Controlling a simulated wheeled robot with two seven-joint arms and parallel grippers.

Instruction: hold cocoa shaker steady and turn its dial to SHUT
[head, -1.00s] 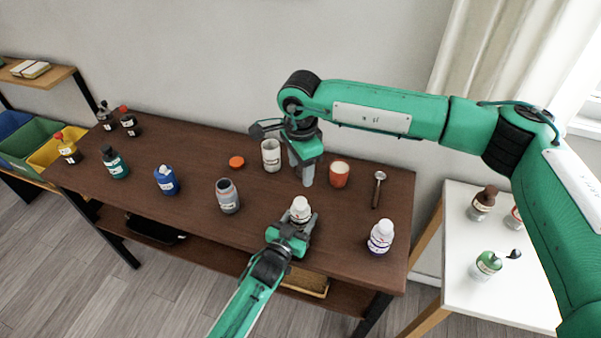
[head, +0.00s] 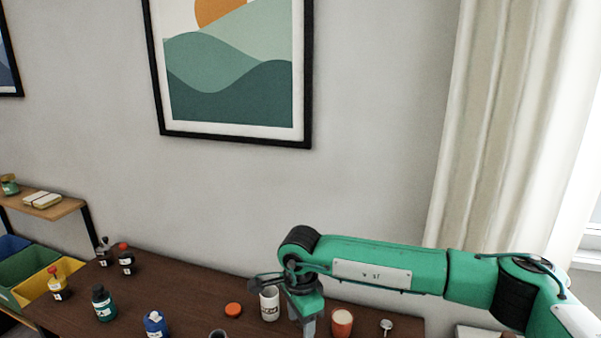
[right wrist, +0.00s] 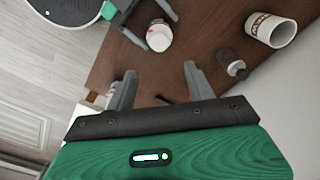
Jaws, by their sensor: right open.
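The shaker (right wrist: 158,37), a small white-topped container, shows upright on the brown table in the right wrist view. My left gripper (right wrist: 154,30) has a grey finger on either side of it and appears closed on its body. The shaker and left gripper are below the edge of the head view. My right gripper (right wrist: 160,88) is open and empty, apart from the shaker. In the head view the right gripper (head: 308,323) points down over the table, between a white mug and a red cup. The shaker's dial marks are too small to read.
The white lettered mug (head: 270,304) also shows in the right wrist view (right wrist: 272,29). The red cup (head: 342,322), an orange lid (head: 233,310) and a blue bottle (head: 154,323) stand on the table (head: 190,297). A wall with a framed picture (head: 235,70) is behind.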

